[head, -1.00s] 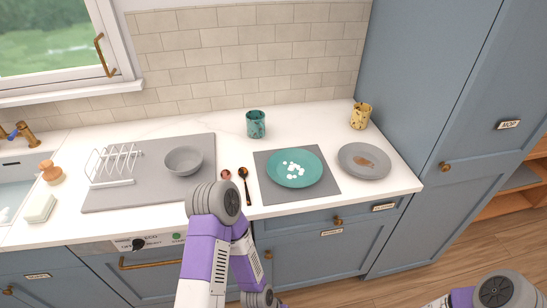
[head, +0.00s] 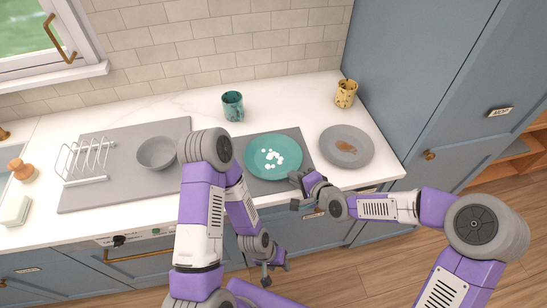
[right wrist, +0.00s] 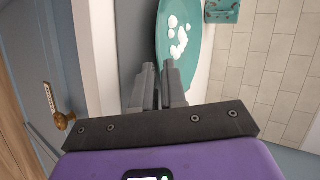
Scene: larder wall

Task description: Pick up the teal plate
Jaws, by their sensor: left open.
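The teal plate (head: 262,168) lies flat on a grey mat (head: 294,136) on the counter, with several small white bits on it. It also shows at the top of the right wrist view (right wrist: 192,60). My left gripper (head: 274,273) is open and empty, low in front of the cabinets and away from the plate.
A grey plate with a brown stain (head: 347,134) lies to the right. A teal cup (head: 233,104) and a yellow cup (head: 346,94) stand behind. A grey bowl (head: 157,153) and a rack (head: 84,160) are on the left. My left arm hides counter left of the mat.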

